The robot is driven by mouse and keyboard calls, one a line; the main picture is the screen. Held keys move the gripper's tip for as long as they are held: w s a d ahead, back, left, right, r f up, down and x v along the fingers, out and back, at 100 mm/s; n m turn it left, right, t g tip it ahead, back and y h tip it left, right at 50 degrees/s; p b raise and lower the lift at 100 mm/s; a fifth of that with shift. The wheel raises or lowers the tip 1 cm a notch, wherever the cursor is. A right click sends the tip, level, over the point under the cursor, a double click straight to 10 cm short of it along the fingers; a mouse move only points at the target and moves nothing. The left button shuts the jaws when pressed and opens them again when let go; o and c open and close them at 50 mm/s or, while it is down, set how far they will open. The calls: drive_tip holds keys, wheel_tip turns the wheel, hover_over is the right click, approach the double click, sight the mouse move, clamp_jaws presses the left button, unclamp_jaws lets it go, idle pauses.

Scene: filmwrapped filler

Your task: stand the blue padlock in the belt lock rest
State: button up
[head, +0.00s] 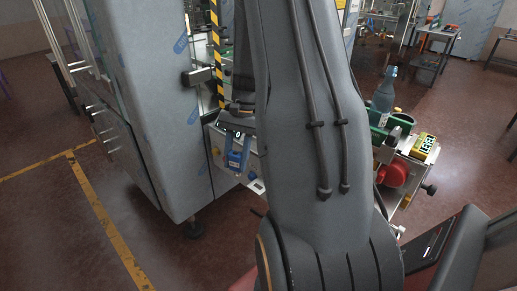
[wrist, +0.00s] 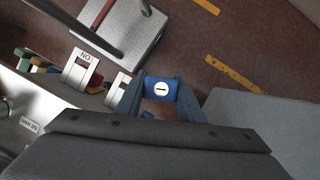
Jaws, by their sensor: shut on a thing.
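The blue padlock (wrist: 161,89) shows in the wrist view, with a round white keyhole face towards the camera. My gripper (wrist: 160,98) is shut on it, one blue-grey finger on each side. In the head view a blue shape (head: 237,155) at the machine's side panel, left of my arm, appears to be the padlock and fingertips; I cannot separate them. In the wrist view, two pale slotted plates, one marked NO (wrist: 82,69) and one plain-looking (wrist: 117,90), stand left of the padlock. I cannot tell which part is the belt lock rest.
Several coloured pieces (wrist: 38,64) lie beside the plates along the metal panel (wrist: 32,115). A large grey cabinet (head: 140,90) stands close left of my gripper in the head view. A bottle (head: 384,92) and a yellow LEVEL block (head: 424,146) stand right of my arm.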

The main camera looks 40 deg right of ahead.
drive_tip(key=s+d+r+m+t+p, duration=0.1)
drive_tip(key=s+d+r+m, duration=0.2)
drive_tip(key=s+d+m, duration=0.1)
drive_tip(key=shift+s+d+y, duration=0.3)
drive_tip(key=shift+s+d, duration=0.05)
drive_tip(key=shift+s, duration=0.3)
drive_tip(key=shift+a+r+p, duration=0.1)
drive_tip(key=shift+p, duration=0.25)
drive_tip(key=shift+f+b, duration=2.1)
drive_tip(key=shift+f, duration=2.75)
drive_tip(key=shift+f, duration=0.35)
drive_tip(key=o, duration=1.2)
drive_tip(key=shift+o, duration=0.2)
drive_tip(key=b+v, duration=0.2)
drive_tip(key=v, duration=0.5)
drive_tip(key=shift+r, duration=0.4)
